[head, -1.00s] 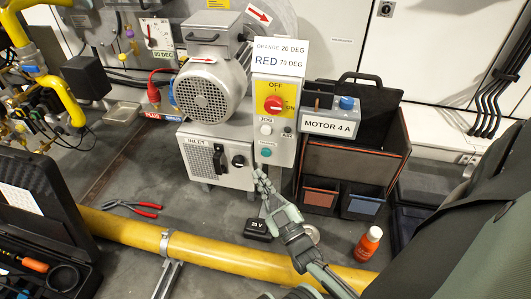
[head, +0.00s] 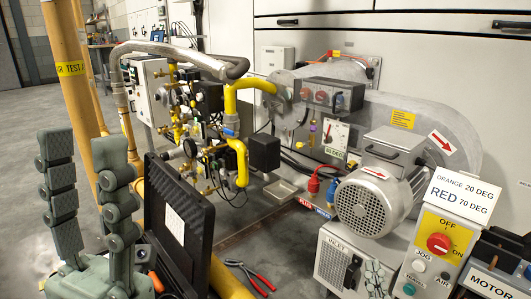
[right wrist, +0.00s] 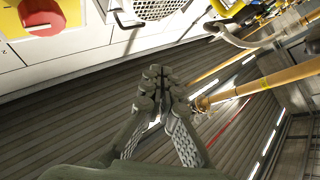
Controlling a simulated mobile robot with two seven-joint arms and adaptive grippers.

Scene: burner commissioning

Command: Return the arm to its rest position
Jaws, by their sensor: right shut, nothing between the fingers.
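My left gripper (head: 83,148) stands upright at the left of the head view. Its two fingers are apart with nothing between them. My right gripper (head: 375,270) shows at the bottom right of the head view, in front of the grey inlet box (head: 330,258) and left of the control panel. In the right wrist view the right gripper (right wrist: 163,75) has its fingers together and empty. The red knob (right wrist: 42,16) on its yellow plate is at the upper left there, apart from the fingers. Most of the right arm is hidden.
The motor (head: 365,205) and control panel (head: 432,245) stand at the right. An open black case (head: 180,225) is beside my left gripper. Red-handled pliers (head: 250,278) lie on the floor. Yellow pipes and the valve assembly (head: 190,125) fill the middle.

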